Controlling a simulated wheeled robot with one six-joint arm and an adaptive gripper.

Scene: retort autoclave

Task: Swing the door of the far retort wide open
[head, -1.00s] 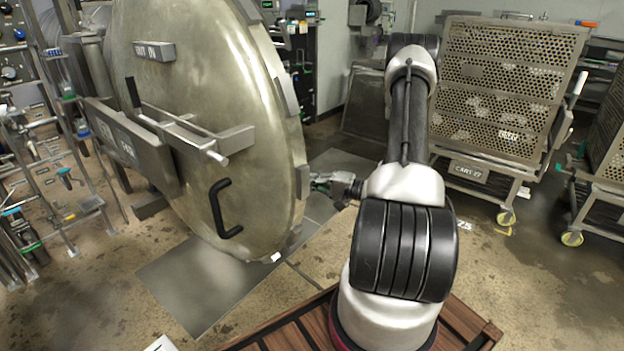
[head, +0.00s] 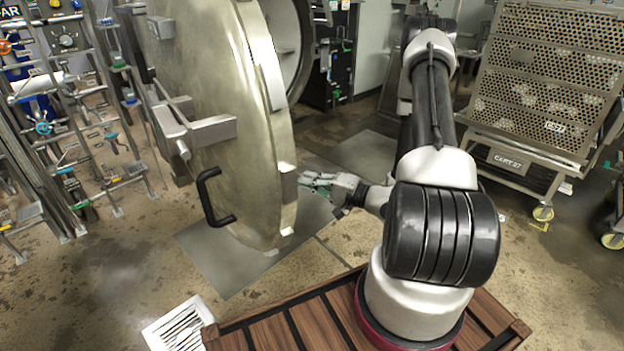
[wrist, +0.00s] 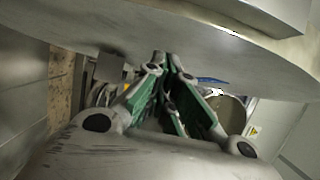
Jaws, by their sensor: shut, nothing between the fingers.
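The far retort's round metal door (head: 225,130) stands partly open at left centre in the head view, turned nearly edge-on. Part of the round retort opening (head: 290,45) shows behind it. A black C-shaped handle (head: 207,198) and a latch bar (head: 195,130) are on the door's outer face. My gripper (head: 305,182) is shut and empty, at the right edge of the door near its inner side. Whether it touches the door is unclear. In the wrist view my closed fingertips (wrist: 168,58) point at the broad grey door (wrist: 90,30).
A perforated cart (head: 540,80) stands at the right. Pipe racks with valves (head: 45,128) stand at the left. A floor grate (head: 178,325) lies at the lower left. The floor in front of the door is clear.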

